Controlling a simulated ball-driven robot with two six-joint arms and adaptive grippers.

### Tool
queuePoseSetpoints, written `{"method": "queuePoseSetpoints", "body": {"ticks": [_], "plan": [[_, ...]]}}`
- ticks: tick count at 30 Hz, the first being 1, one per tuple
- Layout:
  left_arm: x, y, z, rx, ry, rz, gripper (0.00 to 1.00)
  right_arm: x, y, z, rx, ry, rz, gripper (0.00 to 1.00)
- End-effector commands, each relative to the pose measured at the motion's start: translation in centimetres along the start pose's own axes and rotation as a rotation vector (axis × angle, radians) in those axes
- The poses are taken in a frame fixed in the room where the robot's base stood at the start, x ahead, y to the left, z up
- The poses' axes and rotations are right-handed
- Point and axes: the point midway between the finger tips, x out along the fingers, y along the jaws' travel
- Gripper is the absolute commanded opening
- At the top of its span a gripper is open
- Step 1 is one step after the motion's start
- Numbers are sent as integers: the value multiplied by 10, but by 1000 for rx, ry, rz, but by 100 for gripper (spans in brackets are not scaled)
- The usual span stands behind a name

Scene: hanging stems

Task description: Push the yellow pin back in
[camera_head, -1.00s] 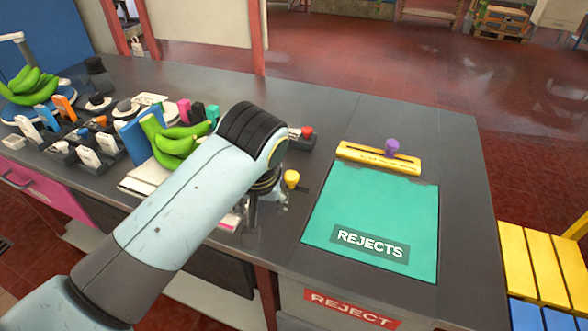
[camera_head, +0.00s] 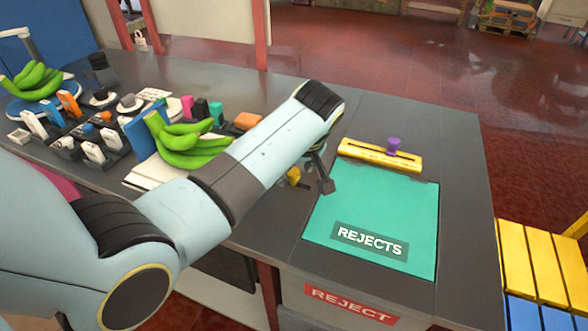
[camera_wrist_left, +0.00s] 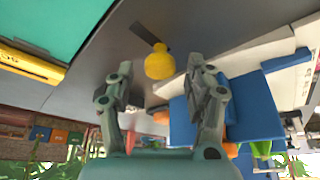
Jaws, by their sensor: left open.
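The yellow pin (camera_head: 293,176) stands at the front of the dark counter, just left of the green rejects panel, partly hidden by my left arm. In the left wrist view its rounded yellow head (camera_wrist_left: 160,62) lies in line with the gap between my fingertips, with a dark slot or strip beside it. My left gripper (camera_head: 324,182) is beside the pin at the panel's left edge. In the wrist view the left gripper (camera_wrist_left: 158,80) is open with nothing between its fingers. I cannot tell how far the pin sticks out. My right gripper is out of view.
The green REJECTS panel (camera_head: 375,220) lies to the right, with a yellow bar (camera_head: 375,156) and purple knob (camera_head: 394,145) behind it. Bananas (camera_head: 185,145) and an upright blue panel (camera_head: 138,136) stand left of my arm. The counter behind the bar is clear.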

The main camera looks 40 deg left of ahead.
Motion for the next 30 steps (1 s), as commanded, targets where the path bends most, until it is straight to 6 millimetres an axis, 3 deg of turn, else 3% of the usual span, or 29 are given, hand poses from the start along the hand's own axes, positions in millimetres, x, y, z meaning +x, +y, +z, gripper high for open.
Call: {"method": "queuePoseSetpoints", "body": {"ticks": [11,24,30], "plan": [[9,0,0,0,0,1,54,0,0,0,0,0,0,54],[9,0,0,1,0,1,0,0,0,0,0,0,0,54],[9,0,0,1,0,0,0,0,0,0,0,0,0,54]]}}
